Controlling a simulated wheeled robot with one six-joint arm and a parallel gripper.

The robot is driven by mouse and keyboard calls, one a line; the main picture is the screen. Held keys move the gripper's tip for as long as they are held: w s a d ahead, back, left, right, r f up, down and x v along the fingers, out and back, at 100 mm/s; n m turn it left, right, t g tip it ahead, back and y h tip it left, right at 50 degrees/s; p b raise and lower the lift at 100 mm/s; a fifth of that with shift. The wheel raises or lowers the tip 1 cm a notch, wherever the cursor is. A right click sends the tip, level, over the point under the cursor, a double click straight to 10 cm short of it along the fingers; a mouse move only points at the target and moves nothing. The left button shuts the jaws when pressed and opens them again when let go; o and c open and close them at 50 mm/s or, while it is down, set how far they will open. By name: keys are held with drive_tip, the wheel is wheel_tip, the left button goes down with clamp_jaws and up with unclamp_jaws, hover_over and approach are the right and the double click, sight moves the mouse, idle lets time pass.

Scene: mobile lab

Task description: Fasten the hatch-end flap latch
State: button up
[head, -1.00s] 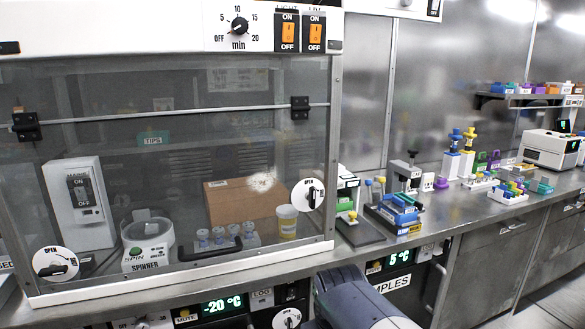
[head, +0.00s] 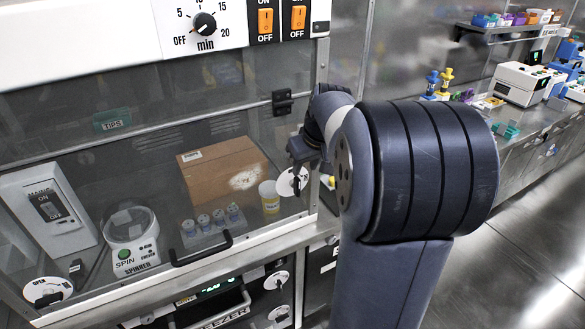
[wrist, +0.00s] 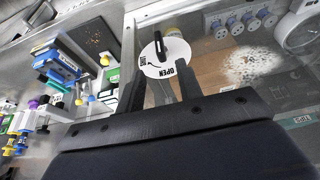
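A round white latch plate marked OPEN (head: 288,182) with a black turn knob sits at the lower right corner of the glass cabinet front. It also shows in the wrist view (wrist: 153,62), its knob (wrist: 159,46) lying roughly upright in that picture. My gripper (wrist: 161,70) is open, its two dark fingers apart at the plate's near edge, with nothing between them but part of the plate. In the head view my arm reaches to this plate and partly hides it. A second such latch (head: 47,291) is at the lower left corner, its knob roughly level.
A black handle (head: 202,250) runs along the flap bottom. Racks and a blue block (wrist: 57,66) stand on the bench beside the cabinet.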

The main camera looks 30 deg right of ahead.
sight(300, 181)
drive_tip(key=p+x, duration=0.1)
drive_tip(key=x, duration=0.9)
drive_tip(key=shift+w+f, duration=0.15)
drive_tip(key=shift+f, duration=0.15)
drive_tip(key=shift+c, duration=0.5)
clamp_jaws()
